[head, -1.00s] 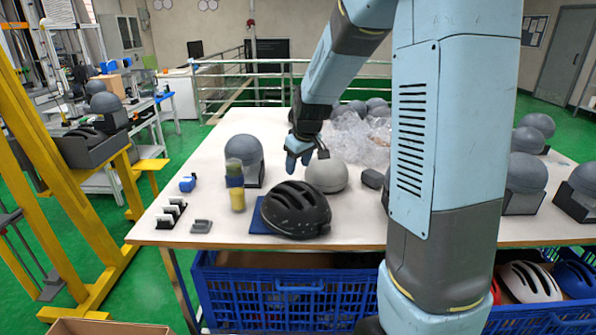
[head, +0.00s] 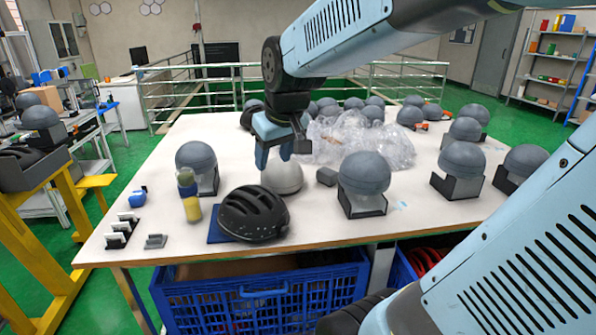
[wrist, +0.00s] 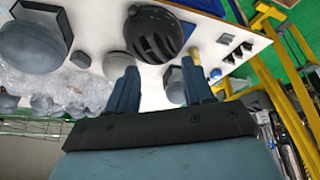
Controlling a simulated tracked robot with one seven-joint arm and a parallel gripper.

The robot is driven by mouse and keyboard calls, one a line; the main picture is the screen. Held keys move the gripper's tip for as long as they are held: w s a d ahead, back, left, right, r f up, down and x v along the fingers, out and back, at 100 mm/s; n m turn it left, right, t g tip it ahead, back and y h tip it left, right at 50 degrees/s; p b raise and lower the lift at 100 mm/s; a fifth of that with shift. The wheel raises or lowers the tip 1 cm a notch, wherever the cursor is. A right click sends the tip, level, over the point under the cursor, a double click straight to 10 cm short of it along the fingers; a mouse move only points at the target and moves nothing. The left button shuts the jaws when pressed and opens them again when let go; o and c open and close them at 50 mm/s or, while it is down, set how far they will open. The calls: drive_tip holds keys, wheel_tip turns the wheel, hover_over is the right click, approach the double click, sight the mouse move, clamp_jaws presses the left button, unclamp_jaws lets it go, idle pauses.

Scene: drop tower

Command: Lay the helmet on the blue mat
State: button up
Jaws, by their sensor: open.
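The black vented helmet (head: 253,214) rests at the near edge of the white table. The blue mat (head: 215,230) lies under it, mostly covered, with a strip showing at the helmet's left. My gripper (head: 274,152) is above the table, behind and slightly right of the helmet, apart from it, in front of a light grey dome in the head view. In the wrist view the helmet (wrist: 152,35) lies beyond my spread, empty fingers (wrist: 160,82). How far the helmet extends past the mat's right side is hidden.
A yellow-and-green cylinder (head: 189,196) stands left of the helmet. The light grey dome (head: 283,178) is close behind it. Dark grey domes on stands (head: 364,178) and crumpled clear plastic (head: 355,142) occupy the right and back. A blue crate (head: 265,297) is below the table.

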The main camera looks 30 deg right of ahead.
drive_tip(key=s+m, duration=0.1)
drive_tip(key=s, duration=0.9)
drive_tip(key=shift+s+d+r+m, duration=0.3)
drive_tip(key=shift+d+r+m, duration=0.05)
drive_tip(key=shift+r+m, duration=0.05)
